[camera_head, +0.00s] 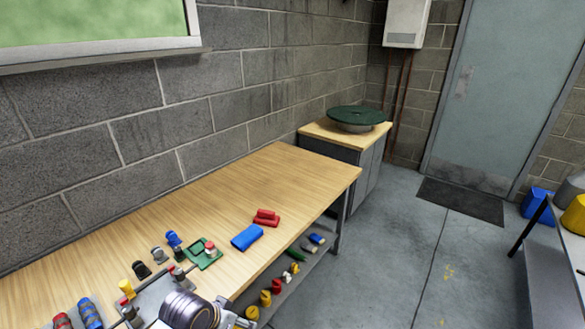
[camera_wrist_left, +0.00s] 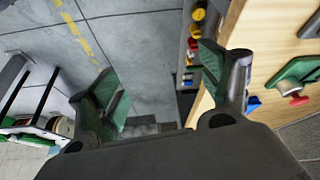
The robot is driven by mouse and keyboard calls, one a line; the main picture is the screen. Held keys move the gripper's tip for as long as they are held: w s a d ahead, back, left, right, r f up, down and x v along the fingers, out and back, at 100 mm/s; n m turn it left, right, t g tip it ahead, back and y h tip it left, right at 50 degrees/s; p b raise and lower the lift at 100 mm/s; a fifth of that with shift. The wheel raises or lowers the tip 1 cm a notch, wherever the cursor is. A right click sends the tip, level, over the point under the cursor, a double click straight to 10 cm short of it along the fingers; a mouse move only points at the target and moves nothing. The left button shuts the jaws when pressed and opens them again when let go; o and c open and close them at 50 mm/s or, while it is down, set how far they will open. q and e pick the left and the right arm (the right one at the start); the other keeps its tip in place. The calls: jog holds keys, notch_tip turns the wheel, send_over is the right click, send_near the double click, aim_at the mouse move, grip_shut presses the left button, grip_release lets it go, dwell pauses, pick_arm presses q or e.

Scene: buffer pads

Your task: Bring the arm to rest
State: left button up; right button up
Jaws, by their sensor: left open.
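My left gripper (camera_wrist_left: 160,88) shows in the left wrist view. Its two fingers with green inner pads stand wide apart, with nothing between them but the grey floor behind. The wooden workbench (camera_wrist_left: 268,35) is to the right of the fingers in that view; the right finger overlaps its edge in the picture. My right gripper is not in view.
On the workbench (camera_head: 300,180) lie a blue block (camera_head: 247,237), red pieces (camera_head: 267,217), a green plate (camera_head: 207,258) and several small parts. Coloured items fill a lower shelf. A cabinet with a dark green disc (camera_head: 356,114) stands beyond.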

pick_arm(q)
jog(key=shift+s+a+f+n+y, duration=0.5)
jog(key=shift+s+a+n+y, duration=0.8)
jog(key=shift+s+a, duration=2.6)
jog(key=s+f+g, duration=0.2)
jog(key=s+f, duration=0.1)
jog(key=f, duration=3)
jog(key=s+a+f, duration=0.2)
jog(key=s+f, duration=0.8)
jog(key=s, duration=0.1)
jog(key=s+a+f+g, duration=0.1)
jog(key=s+a+f, duration=0.2)
jog(key=s+f, duration=0.6)
jog(key=shift+s+f, duration=0.4)
jog(key=shift+s, duration=0.65)
